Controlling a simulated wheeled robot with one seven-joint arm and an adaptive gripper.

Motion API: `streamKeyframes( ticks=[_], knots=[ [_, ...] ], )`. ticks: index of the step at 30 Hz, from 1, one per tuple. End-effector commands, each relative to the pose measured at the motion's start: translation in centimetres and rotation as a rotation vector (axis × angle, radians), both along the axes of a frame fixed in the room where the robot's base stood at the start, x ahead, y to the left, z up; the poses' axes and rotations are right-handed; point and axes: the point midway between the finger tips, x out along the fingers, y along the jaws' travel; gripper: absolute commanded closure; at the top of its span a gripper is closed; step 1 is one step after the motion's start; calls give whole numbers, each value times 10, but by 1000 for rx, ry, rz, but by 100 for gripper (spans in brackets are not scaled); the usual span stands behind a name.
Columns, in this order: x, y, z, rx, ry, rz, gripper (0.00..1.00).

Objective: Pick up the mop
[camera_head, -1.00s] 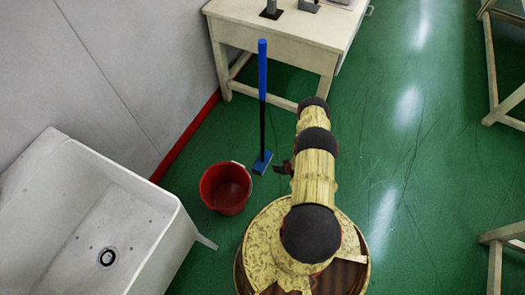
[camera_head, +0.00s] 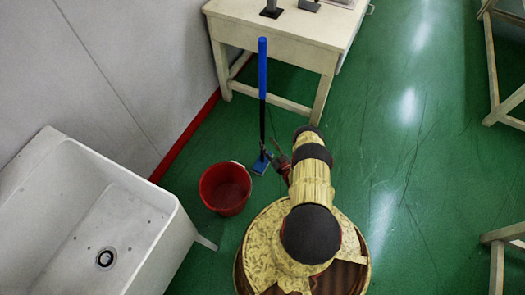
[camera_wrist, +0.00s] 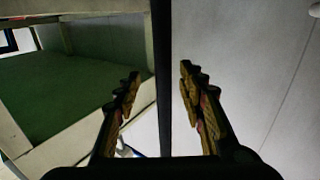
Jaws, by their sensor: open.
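The mop (camera_head: 262,75) stands upright on the green floor, with a blue upper handle, a black lower shaft and a blue head (camera_head: 261,164). My gripper (camera_head: 268,151) is at the lower part of the shaft, just above the head. In the wrist view, the dark shaft (camera_wrist: 162,60) runs vertically between the two open fingers of my gripper (camera_wrist: 158,88). Gaps show between the shaft and both fingers, the left one closer. A small part of the blue head shows low in the wrist view, partly hidden by the gripper.
A red bucket (camera_head: 225,205) stands just left of the mop head. A white sink (camera_head: 150,205) is at the lower left. A white table (camera_head: 300,40) stands behind the mop, near the grey wall (camera_head: 120,70).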

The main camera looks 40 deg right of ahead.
Motion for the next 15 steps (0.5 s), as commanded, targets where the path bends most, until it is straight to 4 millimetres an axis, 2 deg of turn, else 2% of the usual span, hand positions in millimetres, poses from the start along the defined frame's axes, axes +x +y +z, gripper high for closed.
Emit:
streamKeyframes(
  ticks=[9, 15],
  knots=[
    [42, -3, -2, -1, 1, 1, 60],
    [50, -5, 1, 0, 1, -1, 60]
  ],
)
